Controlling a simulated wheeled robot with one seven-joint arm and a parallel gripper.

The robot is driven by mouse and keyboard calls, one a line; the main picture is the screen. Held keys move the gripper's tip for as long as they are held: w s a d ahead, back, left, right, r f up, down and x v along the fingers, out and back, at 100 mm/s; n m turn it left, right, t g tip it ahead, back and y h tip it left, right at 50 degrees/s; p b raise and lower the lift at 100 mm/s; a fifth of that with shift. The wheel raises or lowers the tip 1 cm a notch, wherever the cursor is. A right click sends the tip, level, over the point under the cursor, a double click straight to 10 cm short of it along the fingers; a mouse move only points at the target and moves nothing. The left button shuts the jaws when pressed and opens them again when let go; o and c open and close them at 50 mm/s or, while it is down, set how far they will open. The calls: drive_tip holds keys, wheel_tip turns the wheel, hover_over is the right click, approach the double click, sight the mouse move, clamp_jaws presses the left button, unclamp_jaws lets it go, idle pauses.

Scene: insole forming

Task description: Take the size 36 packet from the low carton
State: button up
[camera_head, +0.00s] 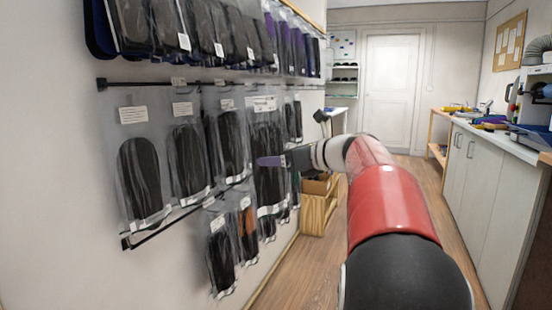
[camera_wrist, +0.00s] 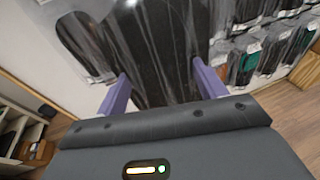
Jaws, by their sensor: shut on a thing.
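My gripper (camera_head: 270,161) is at the end of the red and black arm, beside the left wall. In the wrist view, its two purple fingers (camera_wrist: 160,70) are shut on a clear packet with a black insole (camera_wrist: 155,45). In the head view, the gripped packet appears to be the one with a large white label (camera_head: 265,104); I cannot read a size or tell whether it still touches a wall rail. A low brown carton (camera_head: 317,186) stands on a wooden stand beyond my gripper, partly hidden by my arm. Its contents are not clear.
Several insole packets (camera_head: 143,170) hang on a black rail along the left wall, with another row above and smaller packets (camera_head: 220,255) below. White cabinets with a worktop (camera_head: 475,160) line the right. The wooden floor (camera_head: 315,270) between is partly open.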

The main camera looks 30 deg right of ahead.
drive_tip(key=shift+w+a, duration=0.8)
drive_tip(key=shift+w, duration=0.25)
drive_tip(key=shift+w+a, duration=0.8)
drive_tip(key=shift+w, duration=0.2)
drive_tip(key=shift+w+a, duration=0.8)
drive_tip(key=shift+w, duration=0.25)
